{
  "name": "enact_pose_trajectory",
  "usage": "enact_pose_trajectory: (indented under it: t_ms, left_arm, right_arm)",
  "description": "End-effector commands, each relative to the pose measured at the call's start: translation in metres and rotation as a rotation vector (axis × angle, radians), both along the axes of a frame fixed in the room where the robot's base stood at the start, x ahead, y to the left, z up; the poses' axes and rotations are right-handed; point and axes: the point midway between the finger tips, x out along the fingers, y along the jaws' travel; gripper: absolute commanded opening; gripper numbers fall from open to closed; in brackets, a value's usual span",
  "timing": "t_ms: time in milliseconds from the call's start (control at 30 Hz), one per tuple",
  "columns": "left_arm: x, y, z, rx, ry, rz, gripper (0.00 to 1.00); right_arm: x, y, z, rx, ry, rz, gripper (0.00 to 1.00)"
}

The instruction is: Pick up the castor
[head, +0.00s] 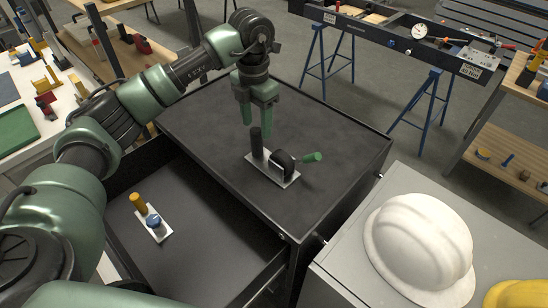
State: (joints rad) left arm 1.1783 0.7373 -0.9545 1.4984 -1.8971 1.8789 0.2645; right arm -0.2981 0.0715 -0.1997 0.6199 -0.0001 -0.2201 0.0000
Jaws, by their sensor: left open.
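My left gripper (256,117) is open and points down over the dark cabinet top. Nothing shows between its green fingers. Just below it, a white plate (259,168) lies on the cabinet top. A black upright post (255,141) stands at the plate's far left end, under the fingers; I cannot tell whether they touch. A black wheel, seemingly the castor (285,163), sits toward the plate's near right end. My right gripper is not in view.
The dark cabinet top (340,143) is otherwise clear. A white hard hat (420,245) rests on a grey surface at right.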

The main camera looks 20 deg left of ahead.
Motion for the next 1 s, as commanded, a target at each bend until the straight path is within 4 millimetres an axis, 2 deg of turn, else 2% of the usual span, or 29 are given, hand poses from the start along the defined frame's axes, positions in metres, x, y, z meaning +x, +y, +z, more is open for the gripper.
enact_pose_trajectory:
  t_ms: [367, 500, 600, 900, 933, 1000]
  left_arm:
    - [-0.001, -0.001, -0.035, 0.0, 0.004, 0.0, 0.53]
    - [-0.002, -0.002, -0.056, 0.0, 0.005, 0.0, 0.53]
    - [-0.001, -0.002, -0.07, 0.0, 0.002, 0.001, 0.53]
    - [0.0, -0.002, -0.078, 0.0, -0.001, -0.001, 0.53]
    - [0.0, -0.002, -0.078, 0.0, -0.001, -0.001, 0.48]
    - [0.0, -0.002, -0.078, 0.0, -0.001, -0.001, 0.28]
  right_arm:
    - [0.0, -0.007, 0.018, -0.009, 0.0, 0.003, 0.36]
    - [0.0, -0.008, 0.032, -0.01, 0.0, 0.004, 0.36]
    - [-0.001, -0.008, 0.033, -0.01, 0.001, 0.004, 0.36]
    - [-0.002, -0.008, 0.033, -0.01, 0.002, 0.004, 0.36]
    - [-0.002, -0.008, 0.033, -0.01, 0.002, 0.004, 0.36]
    - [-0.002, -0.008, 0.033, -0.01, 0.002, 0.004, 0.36]
